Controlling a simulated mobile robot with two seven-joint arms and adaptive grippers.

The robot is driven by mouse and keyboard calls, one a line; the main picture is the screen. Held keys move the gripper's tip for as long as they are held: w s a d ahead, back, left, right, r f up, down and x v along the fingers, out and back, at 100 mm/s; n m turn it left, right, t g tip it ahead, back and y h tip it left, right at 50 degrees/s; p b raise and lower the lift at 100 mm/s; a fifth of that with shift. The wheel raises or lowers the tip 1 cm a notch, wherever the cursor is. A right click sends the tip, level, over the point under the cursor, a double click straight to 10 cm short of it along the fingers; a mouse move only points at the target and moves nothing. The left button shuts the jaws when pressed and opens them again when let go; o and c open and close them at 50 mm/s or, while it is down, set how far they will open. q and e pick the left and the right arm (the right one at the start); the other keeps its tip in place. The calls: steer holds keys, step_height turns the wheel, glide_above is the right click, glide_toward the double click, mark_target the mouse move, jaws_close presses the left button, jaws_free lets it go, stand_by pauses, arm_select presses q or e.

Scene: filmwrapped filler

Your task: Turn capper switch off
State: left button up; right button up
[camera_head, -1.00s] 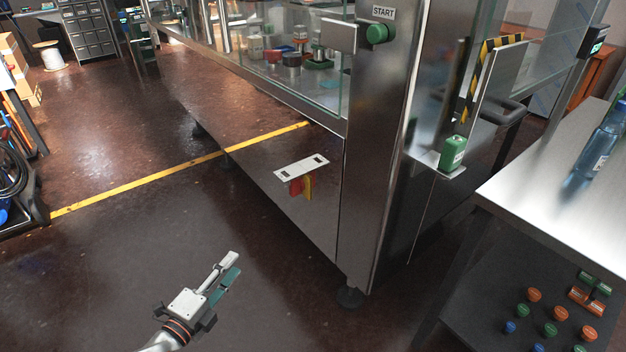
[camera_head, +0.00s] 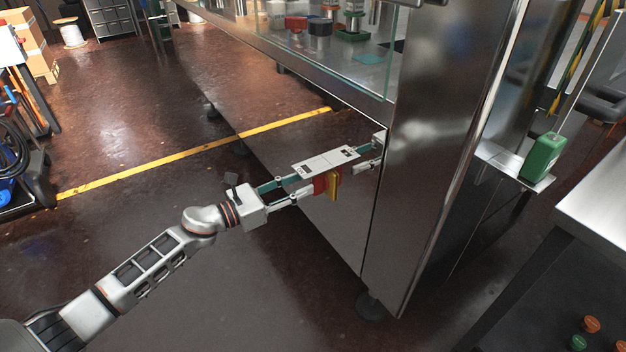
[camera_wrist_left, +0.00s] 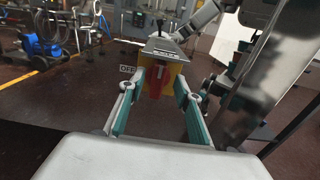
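The capper switch has a red handle (camera_head: 319,184) on a yellow body (camera_head: 334,184), mounted on the steel machine's lower panel under a pale label plate (camera_head: 325,160). In the left wrist view the red handle (camera_wrist_left: 157,82) is between my fingers, and an "OFF" label (camera_wrist_left: 127,69) shows to its left. My left gripper (camera_head: 301,187) is open at the switch, one finger on each side of the handle; it also shows in the wrist view (camera_wrist_left: 160,88). I cannot tell whether the fingers touch the handle. My right gripper is not in view.
The steel panel (camera_head: 345,228) mirrors the gripper and switch. A machine foot (camera_head: 370,304) stands below the corner. A green container (camera_head: 541,158) sits on a side ledge. A steel table (camera_head: 595,215) is at the right. The floor (camera_head: 130,145) left of the machine is clear.

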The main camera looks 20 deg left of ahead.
mark_target(311, 180)
arm_select(q)
steer(key=x, duration=0.4)
steer(key=shift+d+f, duration=0.1)
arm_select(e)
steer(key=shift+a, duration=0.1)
arm_select(q)
jaws_close()
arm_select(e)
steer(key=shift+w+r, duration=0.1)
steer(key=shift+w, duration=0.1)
